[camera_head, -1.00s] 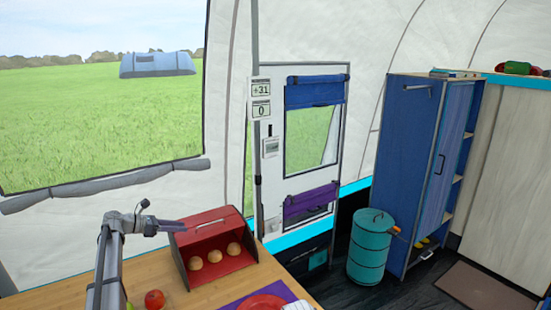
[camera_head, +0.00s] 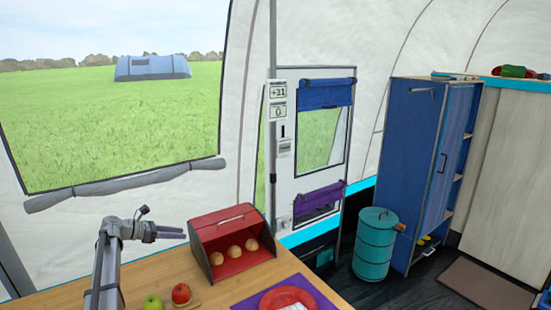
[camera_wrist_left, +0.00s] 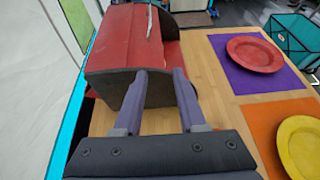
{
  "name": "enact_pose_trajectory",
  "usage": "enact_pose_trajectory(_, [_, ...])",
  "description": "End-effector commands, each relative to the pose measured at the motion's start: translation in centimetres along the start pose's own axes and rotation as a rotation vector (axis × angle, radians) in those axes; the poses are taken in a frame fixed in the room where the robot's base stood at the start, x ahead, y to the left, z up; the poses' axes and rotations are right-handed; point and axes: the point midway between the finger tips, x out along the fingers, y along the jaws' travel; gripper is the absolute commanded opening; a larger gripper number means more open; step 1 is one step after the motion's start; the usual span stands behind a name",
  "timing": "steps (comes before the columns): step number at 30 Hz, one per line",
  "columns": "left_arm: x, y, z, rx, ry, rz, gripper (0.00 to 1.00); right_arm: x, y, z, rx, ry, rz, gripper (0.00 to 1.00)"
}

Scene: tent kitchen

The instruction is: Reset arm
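My left arm rises at the left of the head view. Its gripper (camera_head: 172,234) is in the air just left of the red bread box (camera_head: 222,213). In the left wrist view the two purple-grey fingers (camera_wrist_left: 160,75) are apart, with nothing held between them. The red box (camera_wrist_left: 125,38) shows behind and around the fingertips; I cannot tell whether they touch it. My right gripper is in neither view.
Bread rolls (camera_head: 234,251) sit in the box. A red apple (camera_head: 181,293) and a green apple (camera_head: 153,304) are in front of it. A red plate (camera_wrist_left: 254,54) and a yellow plate (camera_wrist_left: 302,146) lie on mats. A teal bin (camera_head: 374,245) stands beyond the table.

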Motion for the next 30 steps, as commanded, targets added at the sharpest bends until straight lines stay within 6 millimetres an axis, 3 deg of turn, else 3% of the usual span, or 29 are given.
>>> enact_pose_trajectory(10, [4.1,-5.7,0.3,0.173,0.101,-0.075,0.40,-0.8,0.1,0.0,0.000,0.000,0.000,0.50])
enact_pose_trajectory(17, [8.2,-13.1,0.2,0.413,0.223,-0.189,0.40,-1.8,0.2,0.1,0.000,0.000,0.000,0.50])
enact_pose_trajectory(20, [10.3,-18.3,0.0,0.580,0.294,-0.279,0.40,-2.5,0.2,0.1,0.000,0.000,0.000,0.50])
enact_pose_trajectory(24, [12.4,-28.3,-0.9,0.921,0.417,-0.482,0.40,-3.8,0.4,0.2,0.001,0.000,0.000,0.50])
enact_pose_trajectory(27, [12.4,-35.6,-2.0,1.205,0.495,-0.675,0.40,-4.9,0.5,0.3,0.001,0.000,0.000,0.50])
enact_pose_trajectory(30, [11.1,-42.1,-3.1,1.494,0.553,-0.893,0.40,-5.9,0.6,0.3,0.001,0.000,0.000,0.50])
